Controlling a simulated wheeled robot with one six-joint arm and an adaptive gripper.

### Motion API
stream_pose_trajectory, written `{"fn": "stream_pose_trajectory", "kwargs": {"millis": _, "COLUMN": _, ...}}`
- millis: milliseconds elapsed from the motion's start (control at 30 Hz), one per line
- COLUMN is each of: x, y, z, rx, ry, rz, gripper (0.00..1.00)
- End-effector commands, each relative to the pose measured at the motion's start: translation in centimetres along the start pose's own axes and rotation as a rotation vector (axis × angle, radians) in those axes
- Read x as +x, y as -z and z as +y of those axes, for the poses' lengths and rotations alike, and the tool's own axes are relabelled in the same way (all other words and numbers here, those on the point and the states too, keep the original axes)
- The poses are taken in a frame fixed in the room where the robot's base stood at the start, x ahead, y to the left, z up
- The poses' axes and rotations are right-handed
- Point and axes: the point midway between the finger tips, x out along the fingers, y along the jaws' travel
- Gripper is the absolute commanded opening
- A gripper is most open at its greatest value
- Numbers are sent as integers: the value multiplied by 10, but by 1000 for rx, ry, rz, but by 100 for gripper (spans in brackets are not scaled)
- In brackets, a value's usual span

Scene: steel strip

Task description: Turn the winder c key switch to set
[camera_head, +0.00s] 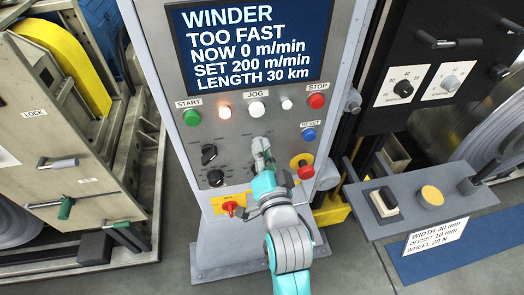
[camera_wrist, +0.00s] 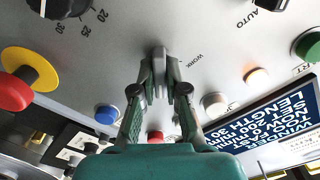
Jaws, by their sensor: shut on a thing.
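The winder panel (camera_head: 173,120) stands upright in the middle of the head view. My gripper (camera_head: 262,150) reaches its lower middle, below the JOG buttons. In the wrist view my gripper (camera_wrist: 162,75) is shut on the small grey key of the key switch (camera_wrist: 159,53). The fingers cover most of the switch, and its exact angle is hard to tell. A label reading WORK (camera_wrist: 197,61) shows beside it; the set mark cannot be read. The screen (camera_head: 250,45) reads WINDER, TOO FAST, NOW 0 m/min, SET 200 m/min.
Two black knobs (camera_head: 209,154) are left of my gripper. A red emergency stop on yellow (camera_head: 304,171) and a blue button (camera_head: 309,135) are close on its right. A red rotary switch (camera_head: 231,207) is below left. A side shelf (camera_head: 410,220) juts out at right.

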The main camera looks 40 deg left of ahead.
Motion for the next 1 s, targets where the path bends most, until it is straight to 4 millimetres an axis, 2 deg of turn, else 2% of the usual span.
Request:
{"fn": "stream_pose_trajectory", "kwargs": {"millis": 533, "x": 0, "y": -1, "z": 1, "rx": 24, "ry": -2, "rz": -3, "gripper": 0}}
{"fn": "stream_pose_trajectory", "kwargs": {"millis": 567, "x": 0, "y": -1, "z": 1, "rx": 24, "ry": -2, "rz": -2, "gripper": 17}}
{"fn": "stream_pose_trajectory", "kwargs": {"millis": 633, "x": 0, "y": -1, "z": 1, "rx": 24, "ry": -2, "rz": -2, "gripper": 35}}
{"fn": "stream_pose_trajectory", "kwargs": {"millis": 667, "x": 0, "y": -1, "z": 1, "rx": 24, "ry": -2, "rz": -2, "gripper": 38}}
{"fn": "stream_pose_trajectory", "kwargs": {"millis": 1000, "x": -3, "y": 0, "z": 1, "rx": 23, "ry": -1, "rz": -1, "gripper": 38}}
